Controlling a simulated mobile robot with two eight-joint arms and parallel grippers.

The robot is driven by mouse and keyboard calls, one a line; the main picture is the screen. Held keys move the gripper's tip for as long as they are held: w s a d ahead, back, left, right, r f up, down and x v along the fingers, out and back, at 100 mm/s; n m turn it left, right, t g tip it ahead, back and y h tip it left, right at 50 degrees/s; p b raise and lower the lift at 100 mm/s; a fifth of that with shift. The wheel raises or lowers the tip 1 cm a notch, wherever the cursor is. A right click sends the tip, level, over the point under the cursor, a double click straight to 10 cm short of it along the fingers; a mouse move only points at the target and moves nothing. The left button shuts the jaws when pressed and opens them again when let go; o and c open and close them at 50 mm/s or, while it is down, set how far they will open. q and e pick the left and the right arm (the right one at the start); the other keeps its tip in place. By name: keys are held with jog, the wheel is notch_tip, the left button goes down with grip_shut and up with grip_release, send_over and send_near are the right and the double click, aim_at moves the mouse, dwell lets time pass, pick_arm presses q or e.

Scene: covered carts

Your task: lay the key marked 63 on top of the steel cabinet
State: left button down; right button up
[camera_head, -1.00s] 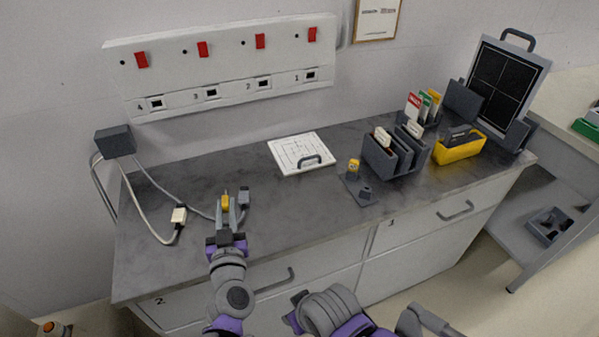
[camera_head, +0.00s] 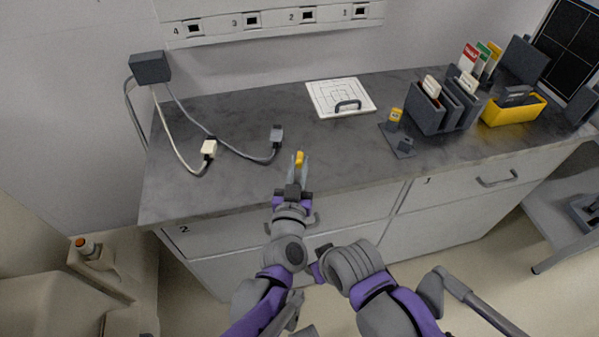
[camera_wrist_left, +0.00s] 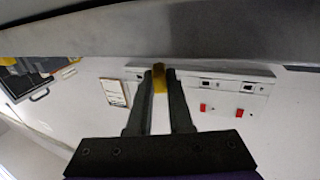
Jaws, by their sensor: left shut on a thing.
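My left gripper (camera_head: 299,170) is shut on a small yellow piece (camera_head: 299,158), which appears to be a key; I cannot read its number. It points away from me over the front part of the dark worktop (camera_head: 225,180). In the left wrist view the yellow piece (camera_wrist_left: 159,79) sits between the two dark fingertips (camera_wrist_left: 159,85). Below the worktop is a pale grey cabinet (camera_head: 350,208) with drawers numbered 1 and 2; I cannot tell whether this is the steel cabinet. Part of my right arm shows low in the middle, but I cannot make out its fingers.
A grey plug (camera_head: 276,134) and white plug (camera_head: 209,149) lie on cables at left. A white board (camera_head: 325,88) lies behind. A dark stand (camera_head: 404,147) with a yellow piece, a divided rack (camera_head: 428,112) and a yellow bin (camera_head: 512,110) stand to the right.

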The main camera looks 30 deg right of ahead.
aim_at(299, 174)
pick_arm(q)
jog(key=shift+f+b, duration=0.3)
jog(key=shift+f, duration=1.05)
jog(key=shift+f+b, duration=0.3)
jog(key=shift+f, duration=0.1)
jog(key=c, duration=0.8)
grip_release()
jog(key=shift+r, duration=0.1)
jog(key=shift+c, duration=0.2)
jog(key=shift+r, duration=0.1)
jog(key=shift+r+p, duration=0.45)
jog(key=v, duration=1.2)
jog(key=shift+f, duration=0.2)
